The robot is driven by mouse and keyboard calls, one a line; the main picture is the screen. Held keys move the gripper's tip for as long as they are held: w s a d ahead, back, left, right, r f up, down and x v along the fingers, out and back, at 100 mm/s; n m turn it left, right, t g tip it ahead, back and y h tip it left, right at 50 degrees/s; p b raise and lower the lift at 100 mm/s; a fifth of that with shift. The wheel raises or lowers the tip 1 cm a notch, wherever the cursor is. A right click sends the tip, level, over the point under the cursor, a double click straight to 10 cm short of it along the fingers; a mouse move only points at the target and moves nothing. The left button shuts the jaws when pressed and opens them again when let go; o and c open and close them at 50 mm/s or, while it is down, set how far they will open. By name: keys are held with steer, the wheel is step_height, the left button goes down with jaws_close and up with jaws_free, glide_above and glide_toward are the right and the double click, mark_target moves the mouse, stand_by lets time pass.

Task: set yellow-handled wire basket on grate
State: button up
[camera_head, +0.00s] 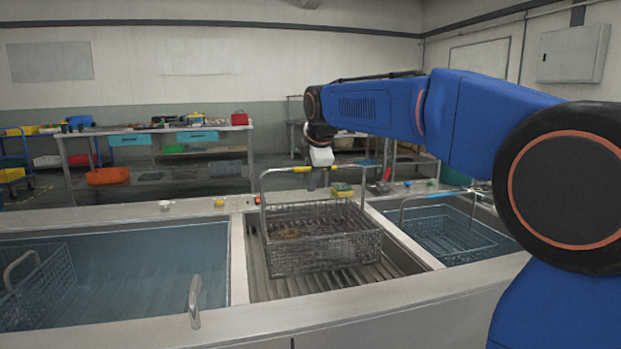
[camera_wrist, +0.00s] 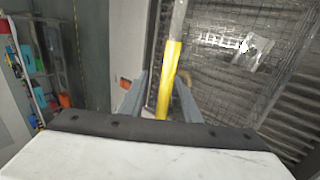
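The wire basket (camera_head: 322,249) is a grey mesh box with a tall handle that has a yellow grip (camera_head: 329,169). It stands level over the slatted grate (camera_head: 262,285) in the middle bay and appears to rest on it. Small brownish and shiny items lie inside. My gripper (camera_head: 318,181) is at the middle of the handle bar. In the wrist view the yellow grip (camera_wrist: 167,82) passes between my two fingers (camera_wrist: 164,98). Narrow gaps seem to show beside the grip, so the fingers look open around it.
A water-filled tank (camera_head: 150,265) on the left holds another basket (camera_head: 38,285). A third basket (camera_head: 447,238) sits in the right basin. A yellow-green sponge (camera_head: 342,189) and small items lie on the back ledge. A tap-like handle (camera_head: 194,300) rises at the front.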

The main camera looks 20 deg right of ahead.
steer(key=shift+r, duration=0.1)
steer(key=v, duration=1.2)
